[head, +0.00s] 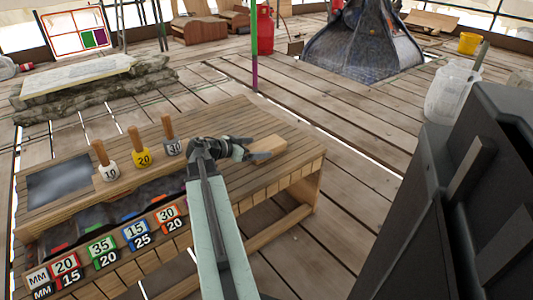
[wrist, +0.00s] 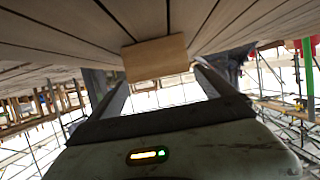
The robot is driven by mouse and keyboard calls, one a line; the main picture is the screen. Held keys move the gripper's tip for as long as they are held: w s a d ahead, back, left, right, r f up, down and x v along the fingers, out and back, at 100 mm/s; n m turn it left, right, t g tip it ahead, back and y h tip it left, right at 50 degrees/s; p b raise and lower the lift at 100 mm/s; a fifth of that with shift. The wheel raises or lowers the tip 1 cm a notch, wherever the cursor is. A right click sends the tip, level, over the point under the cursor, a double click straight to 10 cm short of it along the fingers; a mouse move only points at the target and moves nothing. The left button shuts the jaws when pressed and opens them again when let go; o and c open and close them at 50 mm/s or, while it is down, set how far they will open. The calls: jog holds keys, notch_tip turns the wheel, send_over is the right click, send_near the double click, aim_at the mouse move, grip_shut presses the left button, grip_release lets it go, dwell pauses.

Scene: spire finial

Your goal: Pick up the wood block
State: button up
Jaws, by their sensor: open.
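The wood block (head: 268,149) is a small light-brown block on the right part of the slatted bench top (head: 240,112). My gripper (head: 250,150) is just to the left of the block in the head view, its fingers pointing at it. In the wrist view the block (wrist: 156,58) shows beyond and between the two fingers of my gripper (wrist: 160,75), which are spread apart. I cannot tell whether a finger touches the block. My arm hides part of the bench front.
Several wooden-handled tools numbered 10, 20 and 30 (head: 140,150) stand left of my gripper. A dark panel (head: 58,180) lies at the bench's left, and numbered bins (head: 100,245) line its front. A green and purple pole (head: 254,45) stands behind.

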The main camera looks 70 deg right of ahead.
aim_at(264, 145)
jog(key=b+x, duration=0.1)
jog(key=x, duration=0.4)
jog(key=shift+d+b, duration=0.3)
jog(key=shift+d, duration=0.1)
jog(key=shift+r, duration=0.15)
jog(key=c, duration=1.7)
notch_tip(264, 145, up, 10)
jog(key=p, duration=1)
jog(key=shift+r+p, duration=0.2)
jog(key=shift+p, duration=0.1)
